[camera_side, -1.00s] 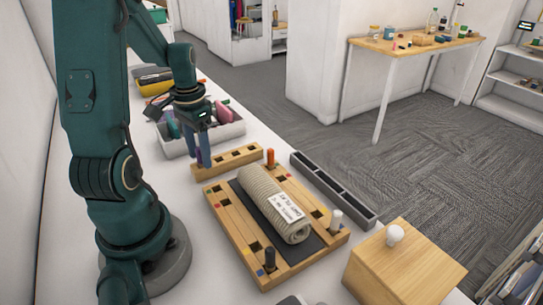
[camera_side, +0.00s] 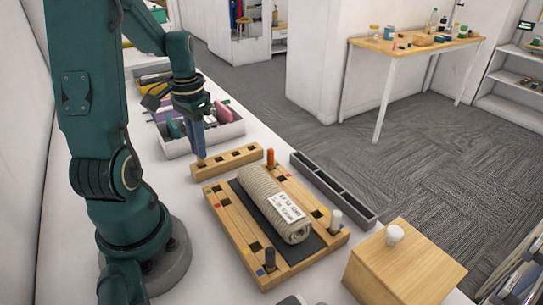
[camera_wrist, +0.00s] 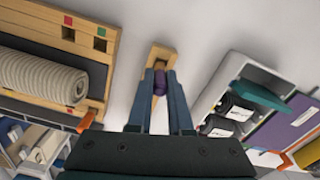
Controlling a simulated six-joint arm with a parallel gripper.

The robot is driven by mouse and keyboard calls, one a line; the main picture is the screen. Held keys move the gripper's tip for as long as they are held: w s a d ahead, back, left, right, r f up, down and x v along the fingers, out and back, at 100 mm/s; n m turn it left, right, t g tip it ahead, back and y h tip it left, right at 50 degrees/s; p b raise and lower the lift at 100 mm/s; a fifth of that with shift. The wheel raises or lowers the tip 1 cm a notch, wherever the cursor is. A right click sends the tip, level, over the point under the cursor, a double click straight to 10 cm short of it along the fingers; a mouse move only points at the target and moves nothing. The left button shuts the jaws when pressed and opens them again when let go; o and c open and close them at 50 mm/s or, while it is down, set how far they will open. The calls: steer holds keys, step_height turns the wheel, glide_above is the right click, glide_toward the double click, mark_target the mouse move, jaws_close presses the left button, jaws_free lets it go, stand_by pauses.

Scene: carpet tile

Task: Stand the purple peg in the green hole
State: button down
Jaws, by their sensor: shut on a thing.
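My gripper (camera_side: 200,156) points down over the left end of the low wooden rack (camera_side: 232,160). Its fingers are shut on the purple peg (camera_wrist: 161,84), which shows between the fingertips in the wrist view. The fingers hide most of the peg, and I cannot tell whether its foot is in the rack or just above it. The wooden board (camera_side: 233,225) lies in front of the rack. In the wrist view a green square (camera_wrist: 101,31) marks an empty square hole (camera_wrist: 99,45) in the board, beside a red-marked hole (camera_wrist: 68,34).
A rolled grey towel (camera_side: 272,200) lies across the board. Orange (camera_side: 270,157), white (camera_side: 336,219) and black (camera_side: 269,258) pegs stand in it. A filled tray (camera_side: 225,128) is behind the rack, a dark divided tray (camera_side: 332,187) to the right. A wooden box (camera_side: 400,270) stands front right.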

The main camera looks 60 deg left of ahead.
step_height(320, 180, up, 7)
steer(key=shift+f, duration=0.1)
steer(key=shift+d, duration=0.3)
steer(key=d+f+m, duration=0.1)
steer(key=d, duration=0.1)
steer(key=d+f+m, duration=0.2)
steer(key=d, duration=0.1)
steer(key=d+f+m, duration=0.1)
steer(key=d+f, duration=0.1)
steer(key=d, duration=0.1)
steer(key=shift+d+m, duration=0.25)
steer(key=shift+m, duration=0.05)
steer(key=shift+f, duration=1.95)
steer(key=c, duration=0.8)
jaws_free()
steer(key=shift+f, duration=0.1)
steer(key=shift+c, duration=0.2)
